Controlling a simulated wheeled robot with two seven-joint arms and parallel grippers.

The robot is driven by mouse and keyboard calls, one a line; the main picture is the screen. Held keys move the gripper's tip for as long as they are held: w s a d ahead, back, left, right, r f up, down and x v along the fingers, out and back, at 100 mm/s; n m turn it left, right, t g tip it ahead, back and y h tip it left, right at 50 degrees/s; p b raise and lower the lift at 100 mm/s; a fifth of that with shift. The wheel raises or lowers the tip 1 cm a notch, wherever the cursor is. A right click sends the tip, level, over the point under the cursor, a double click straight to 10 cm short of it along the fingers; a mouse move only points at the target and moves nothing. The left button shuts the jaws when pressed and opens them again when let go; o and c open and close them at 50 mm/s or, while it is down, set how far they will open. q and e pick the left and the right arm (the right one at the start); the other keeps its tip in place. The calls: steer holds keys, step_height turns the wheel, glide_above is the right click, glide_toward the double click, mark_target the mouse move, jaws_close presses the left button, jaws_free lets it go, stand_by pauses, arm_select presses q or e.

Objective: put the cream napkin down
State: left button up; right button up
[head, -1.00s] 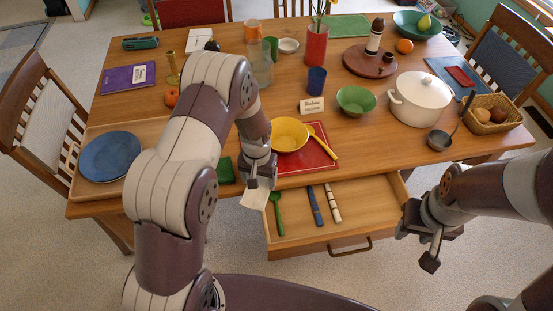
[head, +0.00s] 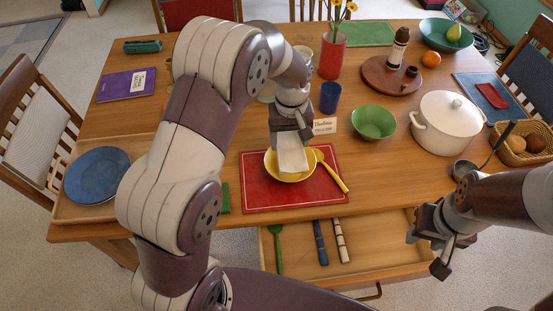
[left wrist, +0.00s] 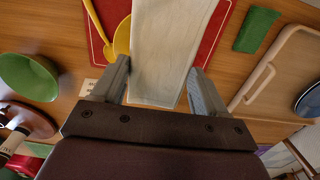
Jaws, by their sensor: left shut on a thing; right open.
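The cream napkin (head: 292,157) hangs from my left gripper (head: 291,136), which is shut on it. In the head view it is over the yellow bowl (head: 287,176) on the red mat (head: 245,198). In the left wrist view the napkin (left wrist: 165,50) reaches away from between the fingers of my left gripper (left wrist: 157,85) and covers most of the bowl. I cannot tell whether the napkin touches the bowl.
The open drawer (head: 385,252) holds a green spoon (head: 277,250), a blue utensil (head: 320,242) and a striped one (head: 341,240). A yellow spoon (head: 332,172) lies by the bowl. A green bowl (head: 374,123), name card (head: 324,127) and blue cup (head: 330,98) stand nearby.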

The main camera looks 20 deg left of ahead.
arm_select(q)
steer(key=s+a+f, duration=0.3)
steer(key=a+f, duration=0.3)
steer(key=f, duration=0.2)
steer(key=shift+s+a+f+p, duration=0.15)
steer(key=shift+s+f+p, duration=0.1)
steer(key=shift+p, duration=0.05)
steer(key=shift+f, duration=0.15)
steer(key=shift+f, duration=0.25)
steer(key=o, duration=1.1)
step_height(320, 180, up, 12)
steer(key=s+d+m, duration=0.1)
steer(key=s, duration=0.3)
steer(key=s+m+t, duration=0.1)
steer(key=s+m, duration=0.1)
steer(key=s, duration=0.3)
steer(key=s+d+m, duration=0.1)
steer(key=s+m, duration=0.1)
steer(key=s, duration=0.2)
steer(key=shift+s+d+r, duration=0.3)
steer(key=shift+r, duration=0.05)
